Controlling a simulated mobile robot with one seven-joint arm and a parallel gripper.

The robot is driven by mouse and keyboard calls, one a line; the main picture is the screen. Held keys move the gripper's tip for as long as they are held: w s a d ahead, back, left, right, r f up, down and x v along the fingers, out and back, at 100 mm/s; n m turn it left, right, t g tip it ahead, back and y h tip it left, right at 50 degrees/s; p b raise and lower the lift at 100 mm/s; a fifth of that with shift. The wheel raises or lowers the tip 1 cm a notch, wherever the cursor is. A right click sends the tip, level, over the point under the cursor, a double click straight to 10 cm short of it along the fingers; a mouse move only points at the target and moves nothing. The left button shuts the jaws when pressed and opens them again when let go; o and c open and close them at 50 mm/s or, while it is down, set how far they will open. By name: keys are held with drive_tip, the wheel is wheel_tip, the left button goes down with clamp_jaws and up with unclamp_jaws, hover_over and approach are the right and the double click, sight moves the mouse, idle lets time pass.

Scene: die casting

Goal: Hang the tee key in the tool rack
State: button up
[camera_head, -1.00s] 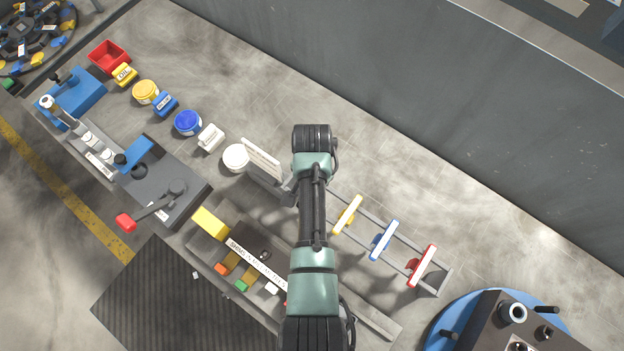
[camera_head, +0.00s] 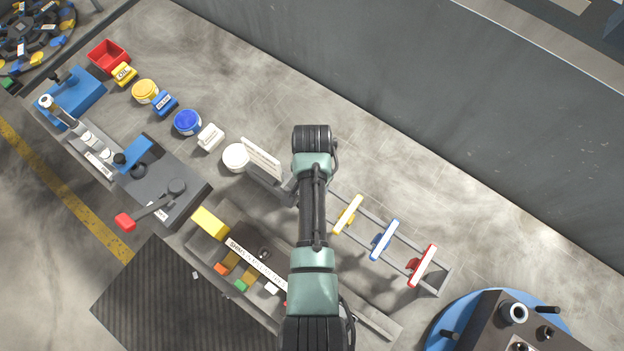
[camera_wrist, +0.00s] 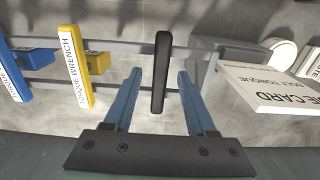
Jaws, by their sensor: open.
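The tee key (camera_wrist: 161,62) shows in the wrist view as a black bar, seen from above, lying across the rails of the tool rack (camera_wrist: 118,48). It sits between the two blue fingers of my gripper (camera_wrist: 160,80). The fingers are open, with a visible gap on each side of the bar. The rest of the key below the bar is hidden. In the head view the tool rack (camera_head: 368,215) runs to the lower right from under my arm. My arm hides the gripper and the key there.
A yellow-handled torque wrench (camera_wrist: 76,66) and a blue-handled tool (camera_wrist: 14,72) hang left of the key. A red-handled one (camera_head: 422,265) hangs at the rack's far end. A white card stand (camera_wrist: 270,90) is close on the right. A blue round fixture (camera_head: 440,325) stands at lower right.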

drive_tip(key=shift+r, duration=0.1)
wheel_tip(320, 180, up, 13)
drive_tip(key=b, duration=0.1)
drive_tip(key=shift+b, duration=0.4)
drive_tip(key=w+r+n+t+b, duration=0.2)
drive_tip(key=w+r+t, duration=0.55)
drive_tip(key=r, duration=0.45)
drive_tip(key=w+r+n+t+b, duration=0.1)
drive_tip(key=w+r+t, duration=0.6)
drive_tip(key=r, duration=0.5)
drive_tip(key=s+r+n+t+b, duration=0.1)
drive_tip(key=s+r+t, duration=0.15)
drive_tip(key=r, duration=0.65)
drive_tip(key=s+r+n+t+b, duration=0.1)
drive_tip(key=r+t, duration=0.3)
drive_tip(key=r, duration=0.5)
drive_tip(key=s+r+n+t+b, duration=0.1)
drive_tip(key=s+r+t, duration=0.5)
drive_tip(key=s+r, duration=0.6)
drive_tip(key=shift+s+r+n, duration=0.3)
drive_tip(key=shift+r+n, duration=0.3)
drive_tip(key=shift+r, duration=0.05)
drive_tip(key=shift+s+r, duration=0.1)
drive_tip(key=shift+c, duration=0.6)
